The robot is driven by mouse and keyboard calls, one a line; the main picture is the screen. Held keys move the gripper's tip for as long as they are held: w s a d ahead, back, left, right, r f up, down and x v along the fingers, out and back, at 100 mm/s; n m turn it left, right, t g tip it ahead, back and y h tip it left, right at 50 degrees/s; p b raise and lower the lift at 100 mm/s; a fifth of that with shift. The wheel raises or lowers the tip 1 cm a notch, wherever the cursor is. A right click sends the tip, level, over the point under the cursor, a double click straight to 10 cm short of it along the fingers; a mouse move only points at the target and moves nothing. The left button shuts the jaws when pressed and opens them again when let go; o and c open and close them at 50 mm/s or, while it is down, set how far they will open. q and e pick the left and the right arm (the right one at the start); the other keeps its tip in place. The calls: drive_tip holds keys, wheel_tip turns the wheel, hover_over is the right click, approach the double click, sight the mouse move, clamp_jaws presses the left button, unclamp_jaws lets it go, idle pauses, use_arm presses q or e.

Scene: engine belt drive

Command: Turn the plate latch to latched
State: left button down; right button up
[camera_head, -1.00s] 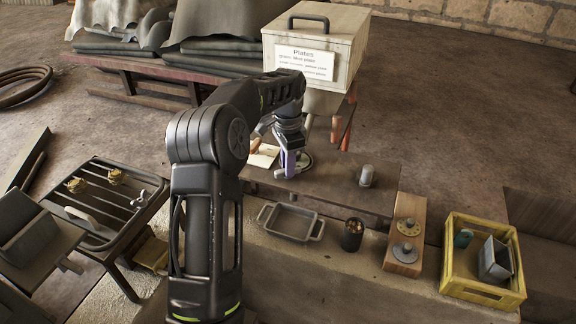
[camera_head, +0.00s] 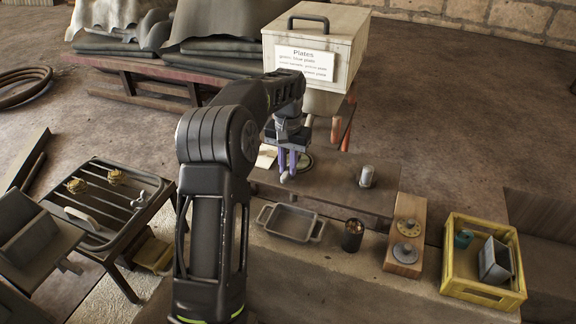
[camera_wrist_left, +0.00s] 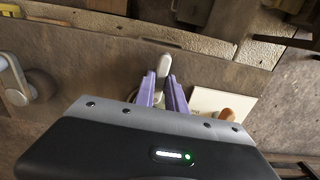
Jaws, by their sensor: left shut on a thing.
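My left gripper (camera_head: 289,166) reaches down to the dark board behind the metal tray. In the left wrist view its two purple fingers (camera_wrist_left: 161,88) are shut on a pale, rounded lever, which I take to be the plate latch (camera_wrist_left: 164,64). The lever's tip sticks out beyond the fingertips; its lower part is hidden between the fingers. In the head view a round dark base (camera_head: 305,161) shows beside the fingers. I cannot read a latched mark. My right gripper is not in view.
A white card (camera_wrist_left: 208,101) lies close to the fingers. A grey cylinder (camera_head: 366,176) stands on the board to the right. A wooden box with a "Plates" sign (camera_head: 304,63) is behind. The metal tray (camera_head: 290,223), dark cup (camera_head: 352,236) and yellow crate (camera_head: 482,292) are in front.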

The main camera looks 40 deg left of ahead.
sight(288, 169)
use_arm(q)
drive_tip(key=shift+n, duration=0.3)
drive_tip(key=c, duration=1.4)
unclamp_jaws()
drive_tip(key=shift+r, duration=0.55)
wheel_tip(288, 169, up, 4)
drive_tip(key=shift+f+b, duration=0.1)
drive_tip(key=shift+b, duration=0.45)
wheel_tip(288, 169, up, 2)
drive_tip(key=shift+p, duration=0.65)
drive_tip(key=shift+r+p, duration=0.3)
drive_tip(key=shift+r, duration=0.25)
